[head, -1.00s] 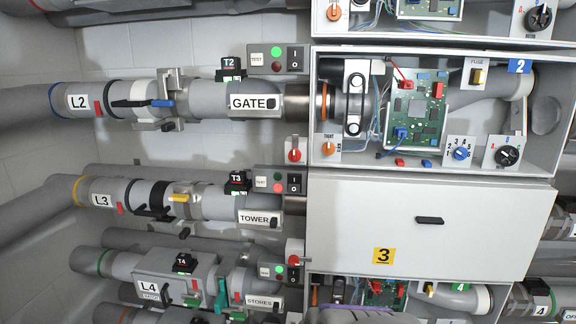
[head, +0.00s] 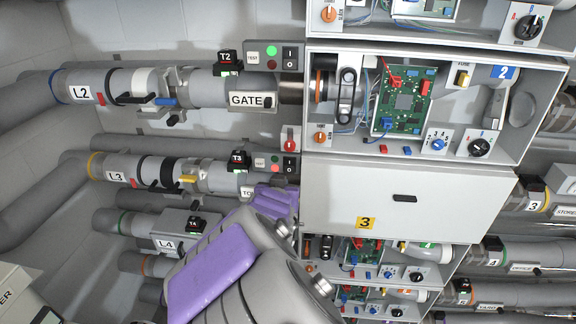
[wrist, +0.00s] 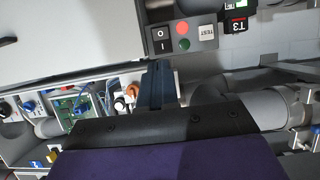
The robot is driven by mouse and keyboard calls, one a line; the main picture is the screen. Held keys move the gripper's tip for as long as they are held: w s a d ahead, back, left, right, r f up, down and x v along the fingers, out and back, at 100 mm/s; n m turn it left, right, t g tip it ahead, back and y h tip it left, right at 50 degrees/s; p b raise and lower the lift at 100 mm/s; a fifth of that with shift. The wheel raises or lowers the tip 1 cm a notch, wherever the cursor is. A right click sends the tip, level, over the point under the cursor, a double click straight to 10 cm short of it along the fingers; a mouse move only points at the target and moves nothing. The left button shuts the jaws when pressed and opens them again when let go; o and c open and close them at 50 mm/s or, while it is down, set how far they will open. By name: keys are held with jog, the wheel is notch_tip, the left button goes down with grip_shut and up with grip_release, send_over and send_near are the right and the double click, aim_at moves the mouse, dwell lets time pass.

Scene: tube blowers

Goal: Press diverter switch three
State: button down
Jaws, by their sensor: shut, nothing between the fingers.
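No part is readably labelled "diverter switch". In row three, the grey control box (head: 273,165) beside the black T3 unit (head: 238,160) carries a black I/O rocker (head: 290,167), red and green round indicators and a TEST plate. The wrist view shows this box upside down, with the rocker (wrist: 163,39), red button (wrist: 183,29), green button (wrist: 184,44) and T3 unit (wrist: 236,18). My gripper (head: 283,193) is just below the box in the head view, covering much of the TOWER label. Its shut dark fingers (wrist: 158,80) sit below the rocker in the wrist view; contact is unclear.
A closed white panel marked 3 (head: 398,198) stands right of the box. A red knob (head: 289,145) sits just above the box. Pipe L3 (head: 128,170) runs left. Open cabinet 2 (head: 500,110) with a circuit board is above. My arm hides part of row four.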

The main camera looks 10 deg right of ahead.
aim_at(290, 171)
jog(key=shift+w+f, duration=0.1)
jog(key=p+x, duration=0.1)
jog(key=x, duration=1.2)
jog(key=shift+w+d+f, duration=0.15)
jog(key=shift+w+d, duration=0.05)
jog(key=shift+w, duration=0.1)
